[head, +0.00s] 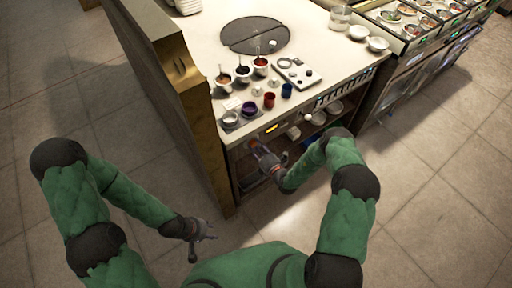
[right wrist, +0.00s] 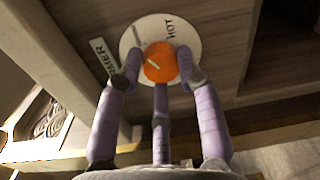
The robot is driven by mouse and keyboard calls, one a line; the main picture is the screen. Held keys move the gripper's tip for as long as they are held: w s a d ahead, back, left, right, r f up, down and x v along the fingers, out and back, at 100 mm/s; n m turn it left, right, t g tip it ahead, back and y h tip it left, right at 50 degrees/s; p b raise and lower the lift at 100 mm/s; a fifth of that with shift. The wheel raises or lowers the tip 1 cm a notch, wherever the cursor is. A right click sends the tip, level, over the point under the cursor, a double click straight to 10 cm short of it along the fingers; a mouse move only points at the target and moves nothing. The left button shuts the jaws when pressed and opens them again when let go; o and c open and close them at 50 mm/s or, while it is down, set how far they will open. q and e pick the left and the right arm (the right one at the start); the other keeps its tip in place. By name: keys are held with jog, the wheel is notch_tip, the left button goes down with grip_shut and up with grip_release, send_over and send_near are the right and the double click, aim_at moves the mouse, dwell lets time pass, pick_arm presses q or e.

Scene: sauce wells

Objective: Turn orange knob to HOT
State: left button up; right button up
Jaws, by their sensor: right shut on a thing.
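The orange knob (right wrist: 160,62) sits at the centre of a round white dial (right wrist: 134,38) on the counter's front, in the right wrist view. The word HOT is on the dial's upper right part. A pale pointer mark shows on the knob's left half; its exact direction is hard to tell. My right gripper (right wrist: 158,68) is shut on the knob, with its fingers around it. In the head view my right gripper (head: 262,153) is at the counter's front face. My left gripper (head: 202,243) hangs low over the floor, empty, with fingers spread.
A label (right wrist: 104,60) ending in RMER is beside the dial. The counter (head: 215,60) holds sauce wells, red, blue and purple cups and a white panel (head: 298,73). Open shelves with bowls are right of my right gripper. The floor around my left gripper is clear.

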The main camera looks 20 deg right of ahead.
jog(key=m, duration=0.4)
jog(key=d+m, duration=0.1)
jog(key=m, duration=0.1)
jog(key=shift+w+r, duration=0.15)
jog(key=shift+w, duration=0.15)
jog(key=m, duration=0.5)
jog(key=shift+s+y+b, duration=0.1)
jog(key=shift+y+b, duration=0.3)
jog(key=shift+f+m, duration=0.2)
jog(key=shift+m, duration=0.2)
jog(key=o, duration=1.1)
jog(key=shift+f, duration=0.15)
jog(key=shift+a, duration=0.1)
jog(key=shift+s+a, duration=0.15)
jog(key=v, duration=1.2)
